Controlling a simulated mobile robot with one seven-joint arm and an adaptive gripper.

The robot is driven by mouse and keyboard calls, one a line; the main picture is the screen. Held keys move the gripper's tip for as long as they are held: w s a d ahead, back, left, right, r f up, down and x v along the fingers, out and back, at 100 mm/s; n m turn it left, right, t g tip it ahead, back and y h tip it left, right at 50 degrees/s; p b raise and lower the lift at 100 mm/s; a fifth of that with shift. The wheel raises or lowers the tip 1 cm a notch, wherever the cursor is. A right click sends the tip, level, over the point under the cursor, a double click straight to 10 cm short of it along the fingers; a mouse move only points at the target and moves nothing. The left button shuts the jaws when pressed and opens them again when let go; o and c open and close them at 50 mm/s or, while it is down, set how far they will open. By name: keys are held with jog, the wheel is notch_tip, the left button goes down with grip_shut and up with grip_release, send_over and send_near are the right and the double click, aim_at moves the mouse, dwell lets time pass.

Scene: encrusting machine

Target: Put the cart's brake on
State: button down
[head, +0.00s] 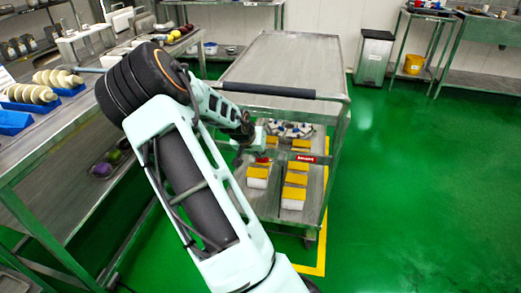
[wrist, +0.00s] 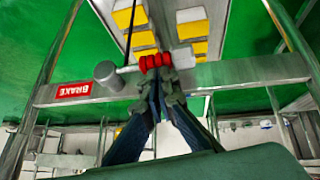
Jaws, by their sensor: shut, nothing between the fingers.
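The cart (head: 285,62) stands in the middle of the head view, with a flat grey top and a lower shelf. A red BRAKE label (head: 306,158) is on its near lower rail; in the wrist view the label (wrist: 73,91) is left of a grey cylindrical hub (wrist: 108,75). A red ribbed grip (wrist: 155,62) lies to the right of the hub, apparently on the brake lever. My gripper (wrist: 160,80) is shut, its fingertips right at the red grip and overlapping it in view. I cannot tell whether they touch. In the head view my forearm partly hides this spot.
Several yellow-and-white boxes (head: 295,180) sit on the cart's lower shelf. A workbench (head: 60,150) with rolls and blue trays runs along the left. A grey bin (head: 374,57) and another bench (head: 485,82) stand at back right. The green floor right of the cart is clear.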

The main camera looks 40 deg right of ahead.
aim_at(258, 161)
jog(key=f+g+h+p, duration=0.1)
jog(key=f+n+g+h+p, duration=0.1)
jog(key=f+p, duration=0.1)
jog(key=shift+w+a+f+n+g+h, duration=0.2)
jog(key=shift+a+f+n+g+h, duration=0.1)
jog(key=shift+f+g+h, duration=0.1)
jog(key=s+d+f+n+g+h+b, duration=0.2)
jog(key=f+b, duration=0.5)
jog(key=b, duration=0.4)
jog(key=shift+s+d+n+g+h, duration=0.35)
jog(key=shift+s+g+h, duration=0.25)
jog(key=shift+g+h, duration=0.7)
jog(key=shift+d+t+h, duration=0.1)
jog(key=shift+t+h, duration=0.2)
jog(key=shift+w, duration=0.1)
